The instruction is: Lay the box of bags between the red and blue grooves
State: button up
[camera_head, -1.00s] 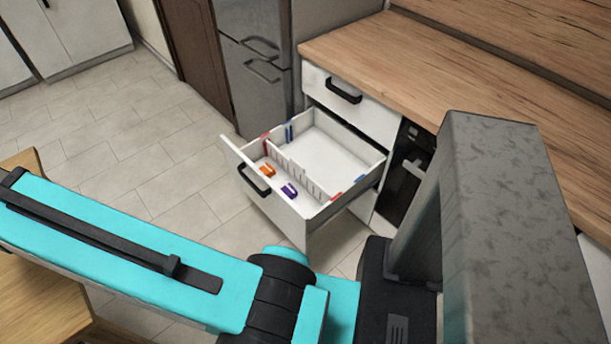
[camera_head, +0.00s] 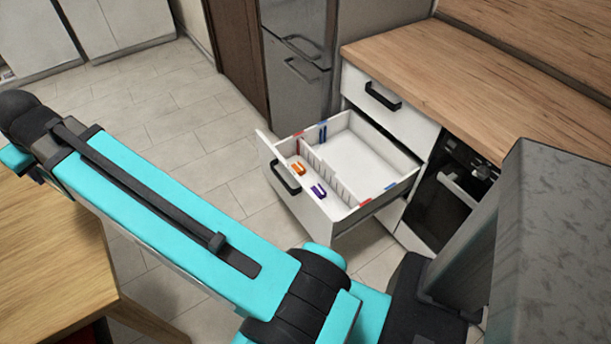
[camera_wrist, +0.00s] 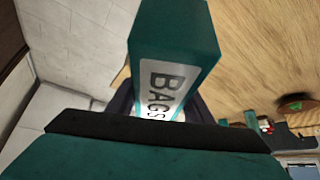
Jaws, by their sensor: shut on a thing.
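The box of bags (camera_wrist: 175,35) is a dark teal carton with a white "BAGS" label, seen in the wrist view. My gripper (camera_wrist: 160,112) is shut on it; its fingertips are mostly hidden. Neither box nor gripper shows in the head view. The open white drawer (camera_head: 352,207) has red marks (camera_head: 298,135) (camera_head: 364,201) and blue marks (camera_head: 322,131) (camera_head: 390,187) on two opposite walls. A ribbed white divider (camera_head: 322,172) stands inside, near the red marks. The floor between the red and blue marks looks bare.
An orange clip (camera_head: 298,169) and a purple clip (camera_head: 318,191) lie in the drawer's front part. A wooden table (camera_head: 50,260) stands at the left, a wooden counter (camera_head: 440,85) above the drawer. Tiled floor (camera_head: 190,130) is open between.

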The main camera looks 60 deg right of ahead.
jog(key=shift+a+m, duration=0.2)
jog(key=shift+m, duration=0.1)
